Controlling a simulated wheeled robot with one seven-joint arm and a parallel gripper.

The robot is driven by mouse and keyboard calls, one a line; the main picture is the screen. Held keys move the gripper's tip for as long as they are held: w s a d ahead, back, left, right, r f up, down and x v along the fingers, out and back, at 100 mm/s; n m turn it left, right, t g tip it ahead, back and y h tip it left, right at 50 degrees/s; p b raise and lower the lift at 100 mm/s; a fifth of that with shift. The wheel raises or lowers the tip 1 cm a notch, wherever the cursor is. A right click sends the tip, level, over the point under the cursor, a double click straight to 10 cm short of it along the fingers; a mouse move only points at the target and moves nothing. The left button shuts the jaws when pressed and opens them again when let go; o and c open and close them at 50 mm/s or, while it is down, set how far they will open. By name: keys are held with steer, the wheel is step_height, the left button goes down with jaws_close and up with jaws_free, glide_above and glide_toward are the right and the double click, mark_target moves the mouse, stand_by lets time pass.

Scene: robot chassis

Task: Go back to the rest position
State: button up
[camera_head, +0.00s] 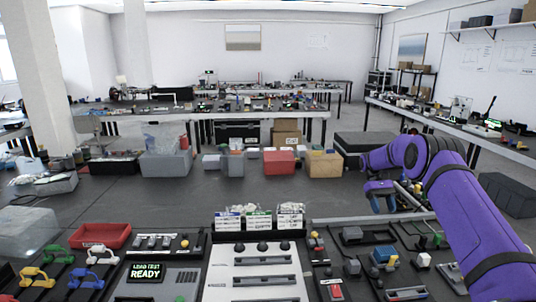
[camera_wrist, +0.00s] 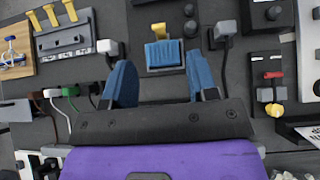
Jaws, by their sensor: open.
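My gripper (camera_head: 381,198) is at the end of my purple arm, raised above the right part of the dark workbench (camera_head: 200,200) in the head view. In the wrist view my gripper (camera_wrist: 160,88) shows two blue fingers set wide apart. It is open, with nothing between the fingers. Past the fingertips lies a blue block with a yellow lever (camera_wrist: 163,50), below and apart from the gripper.
On the bench are a red tray (camera_head: 103,236), a panel reading READY (camera_head: 146,275), a white slider panel (camera_head: 262,270) and coloured cable clips (camera_head: 35,277). Behind are grey bins (camera_head: 166,163) and a red bin (camera_head: 280,162). A white plug (camera_wrist: 108,47) and a red-handled switch (camera_wrist: 273,78) are near the gripper.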

steer(key=s+a+r+t, duration=0.2)
steer(key=r, duration=0.7)
steer(key=s+a+r+t, duration=0.2)
steer(key=s+r, duration=0.1)
steer(key=r, duration=0.6)
steer(key=s+a+r+t, duration=0.3)
steer(key=s+r, duration=0.5)
steer(key=s, duration=0.2)
steer(key=s+a+r+t, duration=0.2)
steer(key=s+a+r, duration=0.1)
steer(key=s+r, duration=0.6)
steer(key=s+a+f+t, duration=0.1)
steer(key=s+t, duration=0.2)
steer(key=s, duration=0.9)
steer(key=s+a+f+t, duration=0.2)
steer(key=s+t, duration=0.1)
steer(key=s, duration=0.9)
steer(key=shift+s+a+f+m+y, duration=0.25)
steer(key=shift+f+m+y, duration=0.05)
